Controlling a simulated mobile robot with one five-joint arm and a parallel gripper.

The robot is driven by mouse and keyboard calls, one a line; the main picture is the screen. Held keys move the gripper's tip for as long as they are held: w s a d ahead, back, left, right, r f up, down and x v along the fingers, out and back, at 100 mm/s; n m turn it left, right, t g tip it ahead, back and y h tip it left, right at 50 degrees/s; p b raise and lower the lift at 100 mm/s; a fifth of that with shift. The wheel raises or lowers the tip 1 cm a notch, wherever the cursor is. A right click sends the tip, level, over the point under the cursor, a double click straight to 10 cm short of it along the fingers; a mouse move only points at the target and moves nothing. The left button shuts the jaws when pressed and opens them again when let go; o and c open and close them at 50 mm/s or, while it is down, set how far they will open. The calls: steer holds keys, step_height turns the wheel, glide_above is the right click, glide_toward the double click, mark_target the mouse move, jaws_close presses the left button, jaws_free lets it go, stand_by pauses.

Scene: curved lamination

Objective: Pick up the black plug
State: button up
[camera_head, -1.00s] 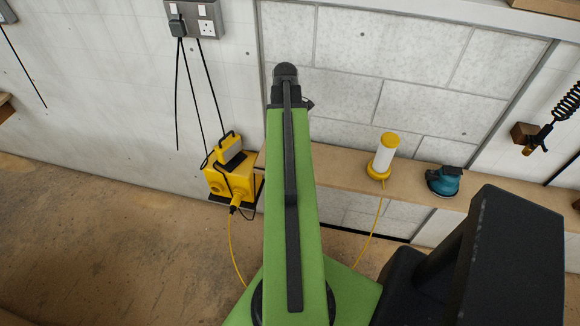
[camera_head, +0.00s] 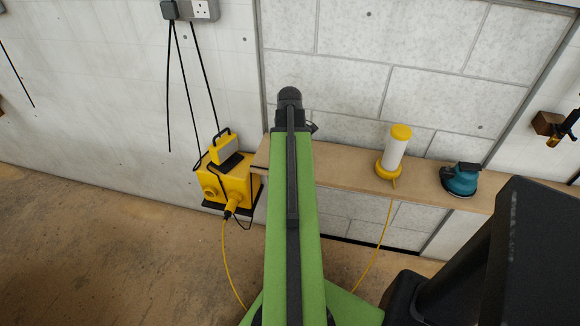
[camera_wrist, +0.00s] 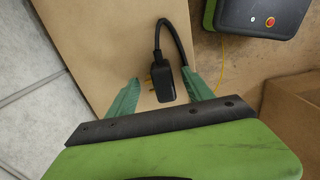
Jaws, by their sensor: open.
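A black plug (camera_wrist: 166,86) with brass pins on its left side shows in the wrist view, over the wooden shelf surface. Its black cable loops up from it and back down toward the right finger. My gripper (camera_wrist: 162,90) is open, with one green finger on each side of the plug. I cannot tell whether either finger touches it. Another black plug (camera_head: 168,10) sits in the wall socket (camera_head: 202,10) at the top left.
The wooden shelf (camera_head: 345,180) runs along the block wall. On it stand a yellow-and-white lamp (camera_head: 396,150) and a teal sander (camera_head: 460,179). The wrist view shows a cardboard-coloured box (camera_wrist: 292,108) at right.

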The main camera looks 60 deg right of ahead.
jaws_close()
stand_by(0.4)
steer(key=shift+r+p, duration=0.1)
steer(key=shift+p, duration=0.25)
steer(key=shift+r, duration=0.3)
step_height(320, 180, up, 4)
steer(key=p, duration=0.4)
steer(key=shift+f, duration=0.1)
steer(key=s+r+p, duration=0.6)
steer(key=s, duration=0.5)
steer(key=shift+s+d+r+p, duration=0.2)
steer(key=shift+s+p, duration=0.15)
